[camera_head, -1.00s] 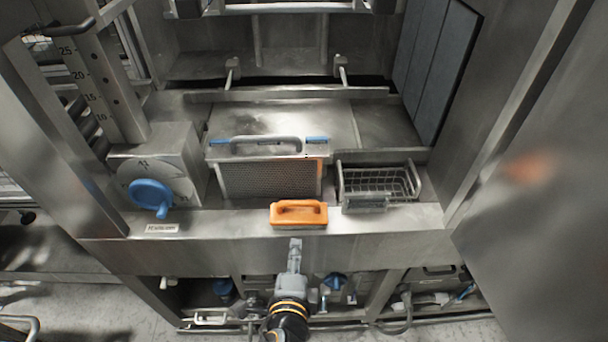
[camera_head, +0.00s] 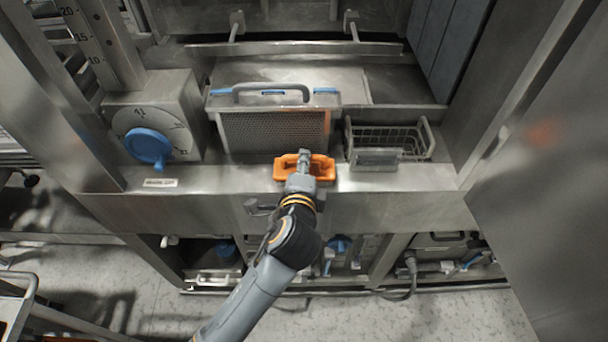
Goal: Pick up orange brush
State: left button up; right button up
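The orange brush (camera_head: 322,168) lies on the front steel ledge, at the middle of the head view. My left gripper (camera_head: 304,160) is over the brush, its fingers in front of the brush's handle and hiding part of it. From above the fingers look close together, and I cannot tell whether they are shut on the handle or only near it. The brush appears to rest on the ledge. My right gripper does not show.
A mesh filter with a grey handle (camera_head: 270,90) stands behind the brush. A wire basket (camera_head: 387,140) is to its right. A blue knob (camera_head: 148,147) on a dial box is at the left. The steel ledge (camera_head: 400,178) is clear right of the brush.

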pick_arm(q)
jog(key=b+x, duration=0.1)
jog(key=x, duration=0.2)
jog(key=shift+w+d+f+b, duration=0.1)
jog(key=shift+f+b, duration=0.1)
jog(key=shift+b, duration=0.1)
jog(key=shift+r, duration=0.1)
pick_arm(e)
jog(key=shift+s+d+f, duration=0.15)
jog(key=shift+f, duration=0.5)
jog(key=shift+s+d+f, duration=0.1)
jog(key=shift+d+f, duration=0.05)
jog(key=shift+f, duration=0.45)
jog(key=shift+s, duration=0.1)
pick_arm(q)
grip_shut()
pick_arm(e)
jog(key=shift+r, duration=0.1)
